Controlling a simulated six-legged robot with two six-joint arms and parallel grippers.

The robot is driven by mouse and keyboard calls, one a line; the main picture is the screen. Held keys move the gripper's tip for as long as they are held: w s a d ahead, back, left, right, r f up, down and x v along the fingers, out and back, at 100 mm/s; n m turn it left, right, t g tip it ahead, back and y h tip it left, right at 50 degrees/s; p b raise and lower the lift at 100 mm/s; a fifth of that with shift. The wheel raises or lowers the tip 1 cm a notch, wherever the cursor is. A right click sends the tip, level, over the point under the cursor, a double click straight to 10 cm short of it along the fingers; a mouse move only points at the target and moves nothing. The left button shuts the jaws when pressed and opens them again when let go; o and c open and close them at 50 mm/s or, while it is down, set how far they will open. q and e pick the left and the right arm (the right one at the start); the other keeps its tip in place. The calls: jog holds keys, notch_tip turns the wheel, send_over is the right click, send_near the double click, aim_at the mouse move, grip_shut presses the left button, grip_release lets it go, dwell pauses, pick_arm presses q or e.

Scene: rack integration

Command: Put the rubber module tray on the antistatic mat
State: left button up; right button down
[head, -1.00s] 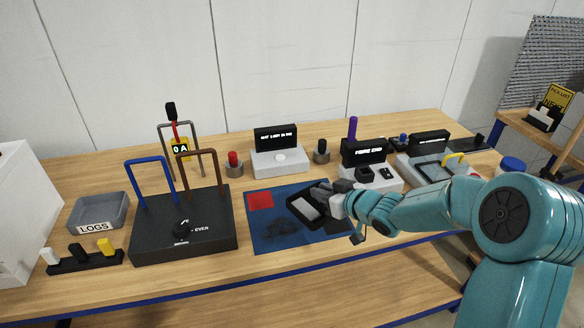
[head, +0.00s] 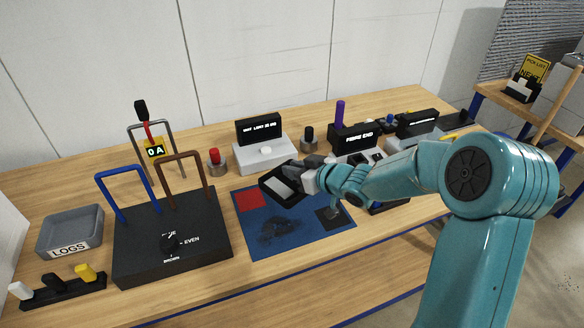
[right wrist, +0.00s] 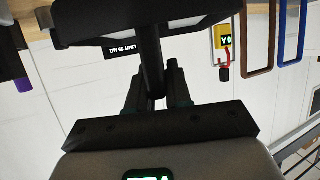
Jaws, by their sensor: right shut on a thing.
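The black module tray (head: 270,191) with a pale inside hangs tilted over the back edge of the blue antistatic mat (head: 250,238). My right gripper (head: 298,178) is shut on it at its right side. In the right wrist view the tray (right wrist: 90,32) is at the top, and my right gripper (right wrist: 152,92) is closed around a dark post joined to it. The tray seems raised off the mat; the exact gap cannot be told. The mat has a red square (head: 249,200) at its back left and dark patches. My left gripper is not in view.
A black box with blue and brown handles (head: 172,244) stands left of the mat. A grey LOGS bin (head: 70,232) is further left. A white display unit (head: 262,155) stands behind the mat; the FIBRE END unit (head: 354,137) is behind my right arm. The mat's front is clear.

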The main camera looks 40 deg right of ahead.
aim_at(295, 186)
jog(key=shift+s+a+r, duration=0.1)
jog(key=shift+s+r, duration=0.05)
jog(key=shift+w+d+f+b, duration=0.2)
jog(key=shift+f+b, duration=0.15)
jog(key=shift+f, duration=0.3)
jog(key=shift+s+a+f+b, duration=0.1)
jog(key=shift+s+f+b, duration=0.15)
jog(key=shift+f+b, duration=0.35)
jog(key=f+b, duration=0.1)
jog(key=f, duration=0.1)
jog(key=f+b, duration=0.2)
jog(key=shift+w, duration=0.2)
jog(key=shift+s+f+b, duration=0.15)
jog(key=shift+f+b, duration=0.45)
jog(key=shift+b, duration=0.25)
jog(key=shift+f, duration=0.45)
jog(key=shift+r, duration=0.1)
